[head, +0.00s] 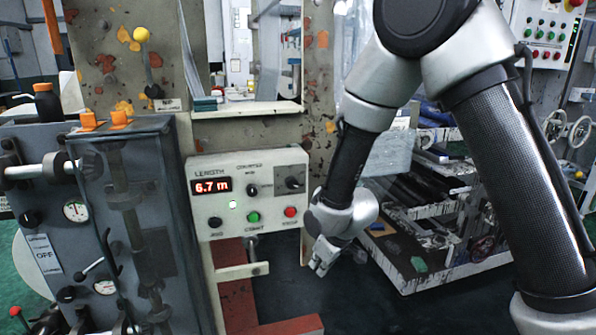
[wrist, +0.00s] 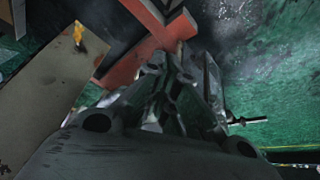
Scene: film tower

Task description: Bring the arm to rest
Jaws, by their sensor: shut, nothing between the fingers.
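My gripper (head: 323,262) hangs low at the end of my bent arm, just right of the control box (head: 245,190) in the head view. Its fingers point down and are shut with nothing between them. The box carries a red display reading 6.7 m, a green button (head: 253,217) and a red button (head: 290,212). In the wrist view my gripper (wrist: 172,75) points toward a red frame (wrist: 140,60) on the floor; I cannot tell the distance between them.
A grey machine (head: 130,190) with gauges and a yellow-knobbed lever (head: 142,36) stand at the left. A shelf rack (head: 430,235) stands behind my arm at the right. A metal crank or bracket (head: 250,262) juts below the box. Dark floor between box and rack looks clear.

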